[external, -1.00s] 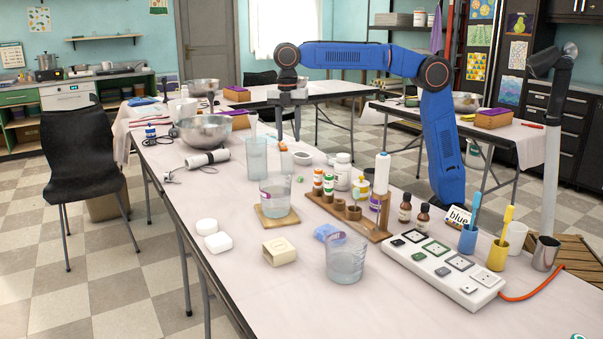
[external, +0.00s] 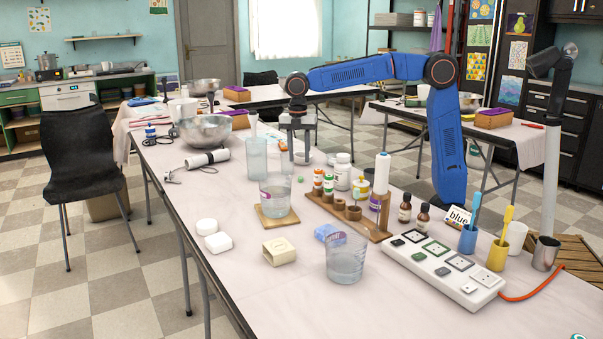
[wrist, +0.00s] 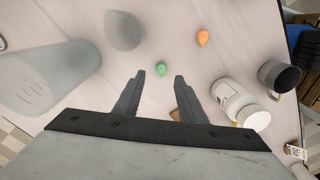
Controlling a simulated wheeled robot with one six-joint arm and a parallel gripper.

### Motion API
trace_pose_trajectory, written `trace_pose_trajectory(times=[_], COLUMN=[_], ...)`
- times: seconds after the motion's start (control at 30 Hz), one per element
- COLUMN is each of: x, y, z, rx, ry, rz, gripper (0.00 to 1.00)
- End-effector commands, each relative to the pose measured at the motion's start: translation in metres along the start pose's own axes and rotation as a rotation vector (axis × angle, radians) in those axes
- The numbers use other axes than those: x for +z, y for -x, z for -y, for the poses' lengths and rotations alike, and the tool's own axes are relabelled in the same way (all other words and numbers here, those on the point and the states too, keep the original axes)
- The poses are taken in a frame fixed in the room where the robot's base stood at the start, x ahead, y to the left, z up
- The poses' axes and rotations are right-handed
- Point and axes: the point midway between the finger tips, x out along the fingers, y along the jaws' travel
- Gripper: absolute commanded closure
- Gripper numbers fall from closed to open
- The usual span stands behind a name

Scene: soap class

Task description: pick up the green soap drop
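The green soap drop (wrist: 161,69) lies on the pale tabletop. In the wrist view it shows just beyond and between my gripper's fingertips. In the external view the drop (external: 300,179) is a tiny green spot near the glass beaker, a little below my gripper (external: 296,160). My gripper points down above the table, and its two fingers (wrist: 158,78) are apart with nothing between them.
An orange drop (wrist: 203,37) lies farther off. A white bottle (wrist: 238,104) and a dark cup (wrist: 279,76) stand to the right in the wrist view. A tall clear vessel (external: 256,158) and a beaker (external: 275,192) on a wooden board stand close by.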

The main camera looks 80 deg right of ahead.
Motion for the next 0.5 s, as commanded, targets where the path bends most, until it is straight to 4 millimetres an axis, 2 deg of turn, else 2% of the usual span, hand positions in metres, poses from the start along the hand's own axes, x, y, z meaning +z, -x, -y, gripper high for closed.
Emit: trace_pose_trajectory(times=[0.1, 0.37, 0.5], x=[0.0, -0.001, -0.001], y=[-0.014, -0.029, -0.049], z=[0.0, 0.001, 0.004], rx=[-0.001, -0.001, -0.001], ry=[0.0, 0.0, 0.0], rz=[0.0, 0.0, 0.0], gripper=[0.63, 0.63, 0.63])
